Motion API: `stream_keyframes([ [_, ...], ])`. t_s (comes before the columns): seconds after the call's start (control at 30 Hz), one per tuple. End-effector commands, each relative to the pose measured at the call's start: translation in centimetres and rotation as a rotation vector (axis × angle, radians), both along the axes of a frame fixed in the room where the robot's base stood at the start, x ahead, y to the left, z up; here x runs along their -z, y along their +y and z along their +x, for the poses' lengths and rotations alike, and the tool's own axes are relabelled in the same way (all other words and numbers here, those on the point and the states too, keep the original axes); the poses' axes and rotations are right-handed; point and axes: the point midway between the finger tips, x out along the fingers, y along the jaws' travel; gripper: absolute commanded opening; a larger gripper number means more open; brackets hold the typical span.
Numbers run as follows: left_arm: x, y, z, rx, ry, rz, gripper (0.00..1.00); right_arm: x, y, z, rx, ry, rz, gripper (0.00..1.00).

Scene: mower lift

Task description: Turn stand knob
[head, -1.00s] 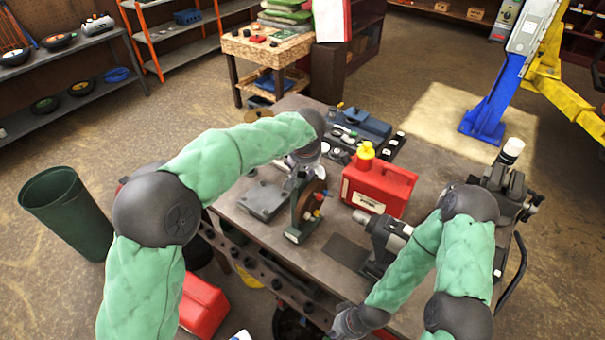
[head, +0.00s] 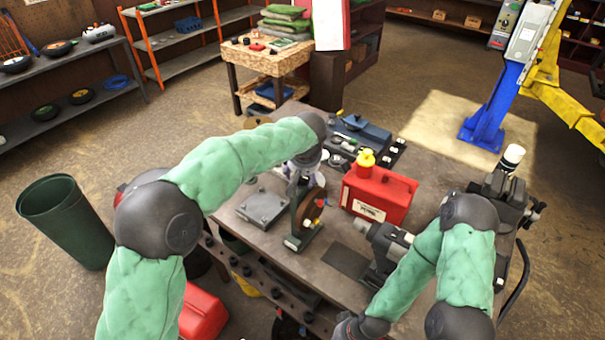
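A dark green stand (head: 299,242) with a brown upright disc (head: 312,205) stands on the grey workbench (head: 285,262). Small red and blue knob-like parts (head: 319,203) stick out on the disc's right side, and a small yellowish one sits lower down. My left gripper (head: 300,170) is at the top of the stand, pointing down; its fingers are mostly hidden by my wrist and the stand. I cannot tell if it touches the stand. My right gripper (head: 350,328) is low at the bench's front edge, partly cut off by the picture's bottom.
A red fuel can (head: 378,194) with a yellow cap stands right of the stand. A grey plate (head: 262,206) lies to its left. A blue toolbox (head: 362,131) and small parts are behind. A vise-like machine (head: 385,243) is near my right arm. A dark bin (head: 64,218) stands at left.

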Motion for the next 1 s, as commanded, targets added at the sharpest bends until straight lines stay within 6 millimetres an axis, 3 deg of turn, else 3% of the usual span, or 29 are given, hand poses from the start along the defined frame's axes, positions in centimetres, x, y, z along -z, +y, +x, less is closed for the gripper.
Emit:
stream_keyframes([
  [0.27, -0.9, -0.2, -0.5, 0.001, 0.003, 0.0, 0.64, 0.0, 0.0, 0.0, 0.0, 0.0, 0.0, 0.0],
  [0.7, -8.5, -0.5, -3.5, 0.001, -0.001, -0.002, 0.64, 0.0, 0.0, 0.0, 0.0, 0.0, 0.0, 0.0],
  [1.0, -10.9, -0.7, -4.5, 0.0, 0.001, 0.0, 0.64, 0.0, 0.0, 0.0, 0.0, 0.0, 0.0, 0.0],
])
